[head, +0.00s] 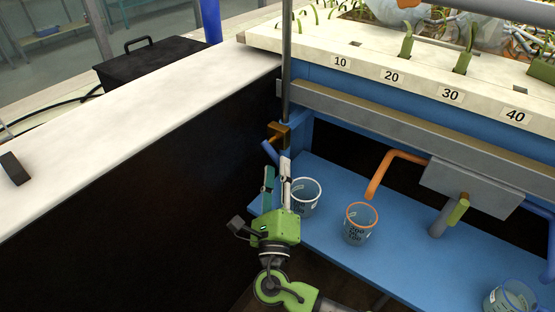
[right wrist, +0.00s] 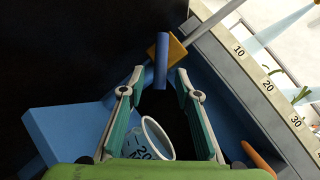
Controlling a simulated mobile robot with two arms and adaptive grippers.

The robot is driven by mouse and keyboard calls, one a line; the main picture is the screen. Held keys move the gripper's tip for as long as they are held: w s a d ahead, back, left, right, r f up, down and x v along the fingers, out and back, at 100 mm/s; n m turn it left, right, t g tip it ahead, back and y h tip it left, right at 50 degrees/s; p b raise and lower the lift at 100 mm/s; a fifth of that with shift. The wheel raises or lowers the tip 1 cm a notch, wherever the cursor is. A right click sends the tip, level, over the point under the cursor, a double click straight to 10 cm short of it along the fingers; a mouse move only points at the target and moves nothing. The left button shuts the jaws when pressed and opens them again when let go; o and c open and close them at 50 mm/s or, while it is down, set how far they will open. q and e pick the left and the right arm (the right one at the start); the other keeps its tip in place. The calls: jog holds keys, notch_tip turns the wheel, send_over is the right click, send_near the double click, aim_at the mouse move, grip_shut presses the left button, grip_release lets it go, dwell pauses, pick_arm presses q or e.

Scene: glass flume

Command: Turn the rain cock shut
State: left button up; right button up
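A cock with a brass body (head: 279,134) and a blue lever (head: 270,152) sits on the grey vertical pipe (head: 286,70) at the inner corner of the flume frame. In the right wrist view the brass body (right wrist: 178,48) is near the top middle and the blue lever (right wrist: 161,62) points down toward me. My right gripper (head: 277,165) is just below the lever in the head view. In the right wrist view its fingers (right wrist: 160,76) are apart, one on each side of the lever's near end, with no clear contact. My left gripper is not in view.
A white-rimmed beaker (head: 305,198) stands close beside my right gripper on the blue shelf (head: 330,245). An orange-rimmed beaker (head: 360,223) stands near an orange spout (head: 390,165). Another valve with a yellow-green handle (head: 458,212) is farther right. A white ledge (head: 130,125) runs along the left.

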aim_at(277, 159)
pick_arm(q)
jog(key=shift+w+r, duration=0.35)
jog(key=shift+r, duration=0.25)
pick_arm(e)
jog(key=shift+x, duration=1.9)
grip_shut()
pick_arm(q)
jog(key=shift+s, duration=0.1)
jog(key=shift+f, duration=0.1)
